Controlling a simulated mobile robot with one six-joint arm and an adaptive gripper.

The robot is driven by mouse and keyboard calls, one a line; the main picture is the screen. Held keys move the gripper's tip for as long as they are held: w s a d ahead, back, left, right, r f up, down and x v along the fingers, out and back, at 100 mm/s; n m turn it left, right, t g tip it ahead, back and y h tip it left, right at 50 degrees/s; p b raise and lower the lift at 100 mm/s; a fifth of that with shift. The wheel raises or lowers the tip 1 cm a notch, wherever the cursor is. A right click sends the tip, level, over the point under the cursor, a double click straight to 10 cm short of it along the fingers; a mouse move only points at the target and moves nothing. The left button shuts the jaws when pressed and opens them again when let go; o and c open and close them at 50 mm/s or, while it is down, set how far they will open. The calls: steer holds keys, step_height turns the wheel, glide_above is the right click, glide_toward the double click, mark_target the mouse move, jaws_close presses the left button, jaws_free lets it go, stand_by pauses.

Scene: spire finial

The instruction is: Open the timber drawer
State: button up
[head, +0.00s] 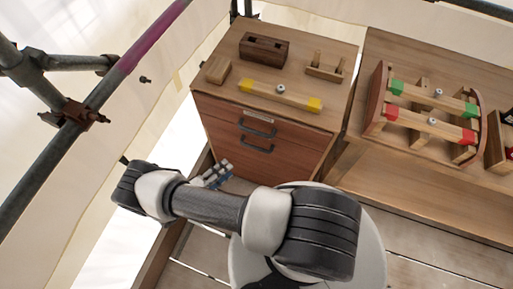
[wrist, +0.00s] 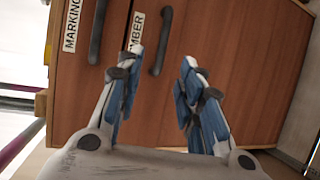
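The timber drawer (head: 289,155) is the lower of two drawer fronts on a wooden cabinet, and it looks shut. In the wrist view its label, partly hidden by a finger, reads "MBER" (wrist: 137,28). Its dark bar handle (wrist: 161,42) shows between and beyond my fingertips, with no visible contact. The handle also shows in the head view (head: 256,146). My gripper (wrist: 157,62) is open and empty, its blue-padded fingers pointing at the drawer front. In the head view my gripper (head: 217,174) is small, low at the cabinet's left side and partly hidden by my arm.
The upper drawer, labelled "MARKING" (wrist: 71,25), has its own handle (wrist: 97,30) close by and looks shut. On the cabinet top lie a yellow-ended bar (head: 280,95), a dark slotted block (head: 264,48) and small wooden pieces. A scaffold pole (head: 95,105) stands at left.

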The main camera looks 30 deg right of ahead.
steer(key=f, duration=0.1)
steer(key=b, duration=0.3)
glide_toward(257, 147)
steer(key=shift+t, duration=0.3)
steer(key=x, duration=0.6)
steer(key=f+x, duration=0.1)
steer(key=x, duration=0.3)
steer(key=shift+s, duration=0.1)
steer(key=shift+c, duration=0.3)
jaws_close()
